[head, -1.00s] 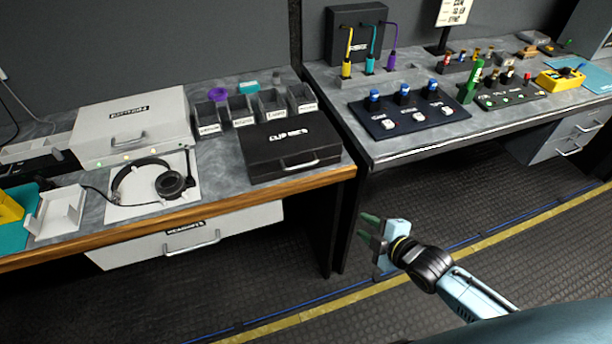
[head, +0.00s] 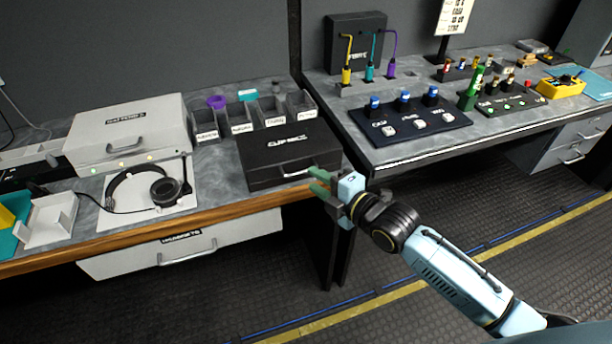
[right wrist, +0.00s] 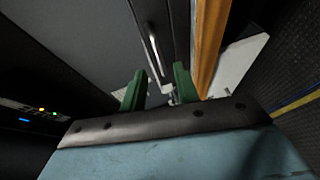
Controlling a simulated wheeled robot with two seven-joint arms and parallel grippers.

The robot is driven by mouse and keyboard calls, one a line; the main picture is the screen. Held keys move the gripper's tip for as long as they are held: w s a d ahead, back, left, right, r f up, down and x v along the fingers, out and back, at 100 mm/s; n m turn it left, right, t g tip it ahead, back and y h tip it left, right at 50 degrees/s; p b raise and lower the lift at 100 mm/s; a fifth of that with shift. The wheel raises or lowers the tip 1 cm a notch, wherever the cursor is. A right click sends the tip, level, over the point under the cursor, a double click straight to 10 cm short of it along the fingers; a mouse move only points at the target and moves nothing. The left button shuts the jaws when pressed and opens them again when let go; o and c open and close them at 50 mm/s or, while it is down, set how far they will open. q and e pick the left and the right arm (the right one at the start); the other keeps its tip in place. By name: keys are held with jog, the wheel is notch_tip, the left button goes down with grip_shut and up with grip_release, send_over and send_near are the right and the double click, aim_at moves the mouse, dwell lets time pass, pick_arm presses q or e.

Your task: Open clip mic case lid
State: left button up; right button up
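The black clip mic case (head: 290,146) lies closed on the left counter near its front right corner. Its metal handle (head: 298,170) is on the front face. My right gripper (head: 318,180) is just in front of the case's right front corner, close to the handle, and holds nothing. In the right wrist view, the green fingers (right wrist: 160,88) are apart, with the handle (right wrist: 155,48) beyond and between them. I cannot tell whether a finger touches the case. My left gripper is not in view.
A headset (head: 150,188) lies on a white pad left of the case. Small open bins (head: 238,122) stand behind the case. A light grey case (head: 128,132) is further left. The right counter holds a button panel (head: 410,120).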

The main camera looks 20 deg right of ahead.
aim_at(303, 173)
jog(key=shift+x, duration=2.15)
jog(key=shift+c, duration=0.2)
grip_shut()
